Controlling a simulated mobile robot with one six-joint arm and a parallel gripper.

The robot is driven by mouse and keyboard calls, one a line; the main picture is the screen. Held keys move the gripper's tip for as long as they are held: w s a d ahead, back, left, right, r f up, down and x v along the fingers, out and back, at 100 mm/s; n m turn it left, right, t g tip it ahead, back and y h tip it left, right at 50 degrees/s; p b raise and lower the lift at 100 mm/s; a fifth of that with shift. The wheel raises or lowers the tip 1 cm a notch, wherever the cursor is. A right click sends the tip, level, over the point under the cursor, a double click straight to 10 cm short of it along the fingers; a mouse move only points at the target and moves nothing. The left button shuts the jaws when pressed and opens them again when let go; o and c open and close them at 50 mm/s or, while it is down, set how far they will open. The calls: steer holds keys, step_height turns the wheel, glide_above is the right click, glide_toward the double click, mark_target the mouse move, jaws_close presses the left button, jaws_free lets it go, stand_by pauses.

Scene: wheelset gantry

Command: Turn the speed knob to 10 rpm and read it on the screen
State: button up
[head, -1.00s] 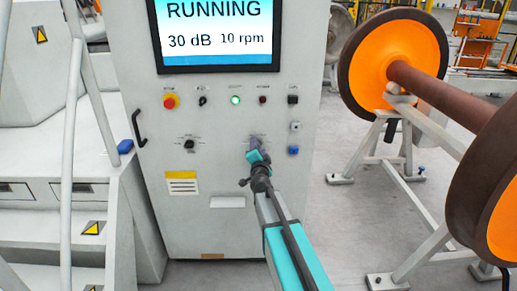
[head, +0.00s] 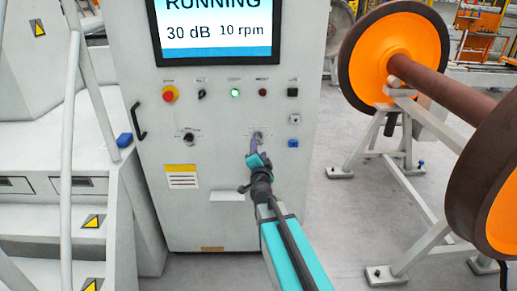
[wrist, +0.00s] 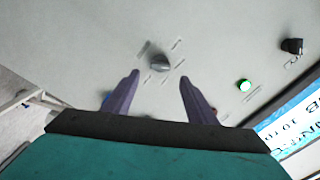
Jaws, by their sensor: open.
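The screen (head: 217,28) on the grey cabinet reads "RUNNING", "30 dB" and "10 rpm" in the head view. Its top is cut off. The speed knob (wrist: 160,63) is a dark grey knob with printed marks around it in the wrist view. In the head view it lies just beyond my fingertips and is partly hidden. My gripper (wrist: 157,76) is open, with its two purple fingers apart and the knob a little beyond and between their tips. In the head view my gripper (head: 256,143) is in front of the lower right of the panel. Nothing is between the fingers.
A red emergency button (head: 169,94), a lit green button (head: 235,93) and a second knob (head: 188,138) are on the same panel. A wheelset (head: 385,50) on a stand is at the right. Steps with a handrail (head: 68,150) are at the left.

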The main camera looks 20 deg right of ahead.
steer(key=shift+p+v, duration=1.45)
steer(key=shift+v, duration=1.45)
